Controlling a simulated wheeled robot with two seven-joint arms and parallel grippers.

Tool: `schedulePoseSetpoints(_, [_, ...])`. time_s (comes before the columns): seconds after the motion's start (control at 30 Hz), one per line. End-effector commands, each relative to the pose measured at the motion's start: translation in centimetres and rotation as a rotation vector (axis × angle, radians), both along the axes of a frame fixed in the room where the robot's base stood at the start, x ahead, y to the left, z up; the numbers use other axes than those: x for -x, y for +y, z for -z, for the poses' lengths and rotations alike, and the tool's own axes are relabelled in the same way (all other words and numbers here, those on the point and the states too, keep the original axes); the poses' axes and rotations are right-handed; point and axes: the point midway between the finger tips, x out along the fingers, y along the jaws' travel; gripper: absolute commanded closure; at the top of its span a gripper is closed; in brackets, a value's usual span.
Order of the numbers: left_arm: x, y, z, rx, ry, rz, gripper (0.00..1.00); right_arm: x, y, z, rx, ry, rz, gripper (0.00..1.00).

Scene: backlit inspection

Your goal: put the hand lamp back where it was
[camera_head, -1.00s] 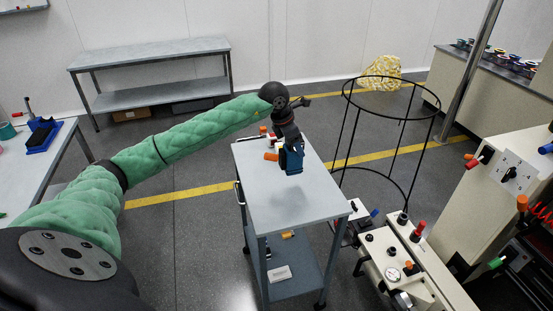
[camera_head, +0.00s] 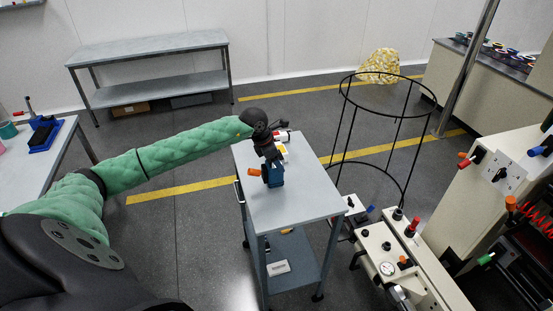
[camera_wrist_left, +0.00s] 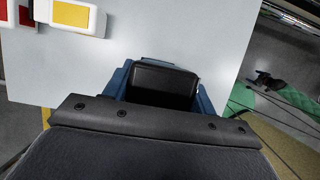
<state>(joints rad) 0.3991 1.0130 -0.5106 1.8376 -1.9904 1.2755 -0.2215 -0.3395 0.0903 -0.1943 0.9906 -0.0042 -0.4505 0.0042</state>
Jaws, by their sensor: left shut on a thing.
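The hand lamp (camera_head: 274,177) appears as a blue body with an orange part (camera_head: 255,172) sticking out to its left. My left gripper (camera_head: 271,160) is shut on it, above the grey top of the cart (camera_head: 300,205). I cannot tell whether the lamp touches the cart top. In the left wrist view, blue sides of the held lamp (camera_wrist_left: 207,104) show around a dark block, with the grey top beyond; the orange part is hidden there. My right gripper is not in view.
A white block with a yellow face (camera_wrist_left: 72,17) and a red item (camera_wrist_left: 27,13) lie at the cart's far end. The cart top's near half is clear. A black wire frame (camera_head: 385,140) stands to the right, with cream machines (camera_head: 400,262) at the near right.

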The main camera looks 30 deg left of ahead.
Motion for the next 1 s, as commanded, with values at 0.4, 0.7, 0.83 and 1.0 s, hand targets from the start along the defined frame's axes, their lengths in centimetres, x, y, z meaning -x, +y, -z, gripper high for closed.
schedulePoseSetpoints(0.4, [-0.05,0.04,0.73,-0.001,-0.002,0.0,0.74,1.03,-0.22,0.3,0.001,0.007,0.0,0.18])
schedulePoseSetpoints(0.7, [-0.02,0.03,0.98,-0.001,-0.001,0.0,0.4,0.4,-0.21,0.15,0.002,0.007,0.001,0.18])
schedulePoseSetpoints(0.83, [-0.02,0.02,0.96,-0.001,-0.001,0.0,0.22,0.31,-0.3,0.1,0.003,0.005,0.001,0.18])
schedulePoseSetpoints(1.0, [-0.02,0.02,0.96,-0.001,-0.001,0.0,0.22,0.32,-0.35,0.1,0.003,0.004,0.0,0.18])
